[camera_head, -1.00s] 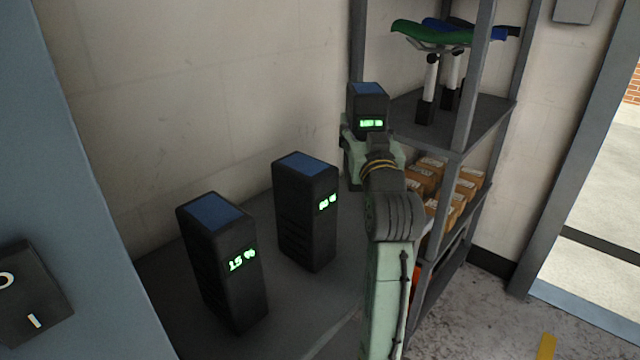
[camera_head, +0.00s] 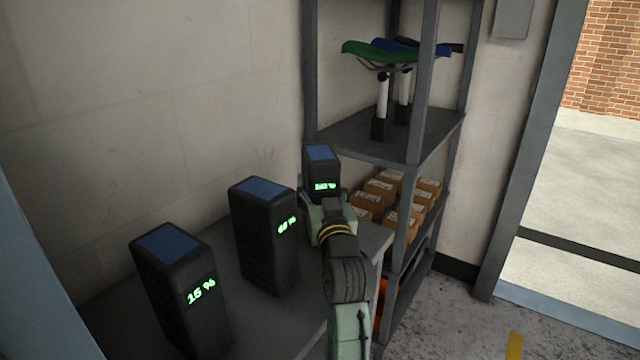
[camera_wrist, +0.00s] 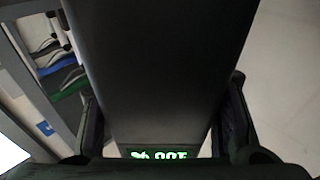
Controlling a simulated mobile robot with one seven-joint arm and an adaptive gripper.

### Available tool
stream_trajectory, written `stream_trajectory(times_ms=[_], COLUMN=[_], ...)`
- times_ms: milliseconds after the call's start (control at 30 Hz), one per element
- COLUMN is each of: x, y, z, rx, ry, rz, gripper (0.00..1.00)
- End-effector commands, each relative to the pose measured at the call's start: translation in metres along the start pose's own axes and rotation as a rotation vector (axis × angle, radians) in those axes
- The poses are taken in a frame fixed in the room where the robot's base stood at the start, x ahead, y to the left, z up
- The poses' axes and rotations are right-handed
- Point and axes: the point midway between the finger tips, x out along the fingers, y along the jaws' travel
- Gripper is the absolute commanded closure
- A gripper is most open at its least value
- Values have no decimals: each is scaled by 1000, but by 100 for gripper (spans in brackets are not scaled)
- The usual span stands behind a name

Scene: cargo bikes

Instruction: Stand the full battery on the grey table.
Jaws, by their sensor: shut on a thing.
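The full battery (camera_head: 322,172) is a dark block with a blue top and a green display. In the wrist view the display (camera_wrist: 165,154) reads 100 %, upside down. My gripper (camera_head: 322,198) is shut on it, with a finger on each side in the wrist view (camera_wrist: 165,115). The battery looks upright, at the far right end of the grey table (camera_head: 300,318). Its lower end is hidden behind my gripper, so I cannot tell whether it touches the table.
Two similar batteries stand on the table: one reads 15 % (camera_head: 178,290), the other seems to read 60 % (camera_head: 265,240). Behind the table's right end is a grey shelf rack (camera_head: 424,90) with bike saddles (camera_head: 385,55) and brown boxes (camera_head: 385,190). A bare wall is behind.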

Motion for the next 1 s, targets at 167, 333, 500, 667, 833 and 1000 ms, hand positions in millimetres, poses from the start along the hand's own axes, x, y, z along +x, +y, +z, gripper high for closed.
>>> stream_trajectory(times_ms=[167, 333, 500, 667, 833, 1000], x=[-1, 0, 0, 0, 0, -23], y=[0, 0, 0, 0, 0, 1], z=[-2, 2, 2, 2, -2, 2], rx=[-2, 0, 0, 0, 0, 0], ry=[12, 0, 0, 0, 0, 1], rz=[0, 0, 0, 0, 0, 2], gripper=[100, 36, 26, 26, 26, 26])
